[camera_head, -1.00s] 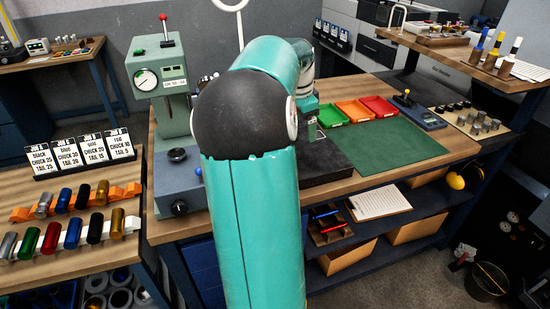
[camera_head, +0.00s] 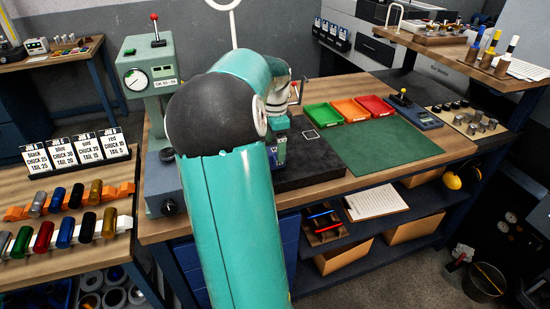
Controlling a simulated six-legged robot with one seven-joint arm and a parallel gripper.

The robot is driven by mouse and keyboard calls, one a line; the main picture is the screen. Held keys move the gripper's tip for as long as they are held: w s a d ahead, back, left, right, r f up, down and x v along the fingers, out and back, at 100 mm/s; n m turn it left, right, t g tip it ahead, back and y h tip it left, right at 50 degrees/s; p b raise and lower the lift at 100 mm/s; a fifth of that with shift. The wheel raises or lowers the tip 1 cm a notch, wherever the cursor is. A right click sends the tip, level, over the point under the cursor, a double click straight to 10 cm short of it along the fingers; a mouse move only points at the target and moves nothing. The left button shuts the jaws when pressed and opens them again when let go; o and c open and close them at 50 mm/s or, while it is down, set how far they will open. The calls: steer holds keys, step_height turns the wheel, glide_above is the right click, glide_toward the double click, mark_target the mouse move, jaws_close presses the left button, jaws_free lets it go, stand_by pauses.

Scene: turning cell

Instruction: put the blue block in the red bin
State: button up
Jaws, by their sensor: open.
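The red bin (camera_head: 375,105) is a shallow open tray at the right end of a row of three on the bench, and it looks empty. I cannot make out a blue block; my arm hides part of the bench and dark slab. My gripper (camera_head: 278,160) points down over the dark slab, left of and nearer than the bins. It is open, partly hidden by my arm, and its fingertips are hard to make out. I see nothing held in it.
A green bin (camera_head: 322,116) and an orange bin (camera_head: 350,110) stand left of the red one. A dark slab (camera_head: 310,172) and a clear green mat (camera_head: 390,148) lie in front. A green press (camera_head: 146,85) stands left; a blue device (camera_head: 415,112) sits right.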

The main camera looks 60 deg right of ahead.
steer(key=shift+s+a+f, duration=0.15)
steer(key=shift+f, duration=0.2)
step_height(320, 180, down, 4)
steer(key=shift+f, duration=0.25)
steer(key=shift+s, duration=0.1)
steer(key=shift+c, duration=0.5)
steer(key=shift+r, duration=0.1)
steer(key=c, duration=1.2)
